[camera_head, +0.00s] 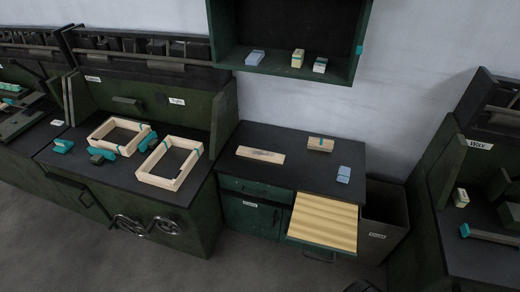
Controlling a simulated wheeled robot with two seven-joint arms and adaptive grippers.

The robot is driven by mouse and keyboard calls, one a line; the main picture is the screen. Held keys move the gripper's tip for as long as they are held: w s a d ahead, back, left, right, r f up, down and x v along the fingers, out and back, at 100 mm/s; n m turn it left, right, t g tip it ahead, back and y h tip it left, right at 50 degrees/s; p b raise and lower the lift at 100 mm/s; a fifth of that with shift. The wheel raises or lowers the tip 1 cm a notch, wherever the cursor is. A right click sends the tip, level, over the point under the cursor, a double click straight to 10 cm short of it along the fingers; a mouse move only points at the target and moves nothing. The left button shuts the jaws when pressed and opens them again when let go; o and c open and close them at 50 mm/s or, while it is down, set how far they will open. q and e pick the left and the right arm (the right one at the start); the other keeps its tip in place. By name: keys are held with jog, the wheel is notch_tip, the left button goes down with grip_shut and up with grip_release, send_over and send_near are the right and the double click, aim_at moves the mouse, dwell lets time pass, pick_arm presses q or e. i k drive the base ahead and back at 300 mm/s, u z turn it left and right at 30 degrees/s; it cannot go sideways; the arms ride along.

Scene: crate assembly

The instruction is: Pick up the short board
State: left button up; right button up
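A short wooden piece (318,145) with a teal part at its edge lies near the back right of the dark-topped cabinet. It looks like the short board, though it is small in view. A longer flat board (260,155) with a dark mark lies on the same top, to its left. Several pale boards (324,222) lie side by side in the cabinet's open drawer. Neither of my grippers is in view.
The dark cabinet top (290,180) is mostly clear, with a light-blue box (343,174) at its right. Two wooden frames (171,163) sit on the left workbench. An open shelf (270,73) hangs above. A dark bin (385,215) stands right of the drawer.

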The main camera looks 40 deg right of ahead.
aim_at(255, 153)
jog(key=z, duration=0.4)
jog(key=i, duration=0.65)
jog(key=z, duration=0.65)
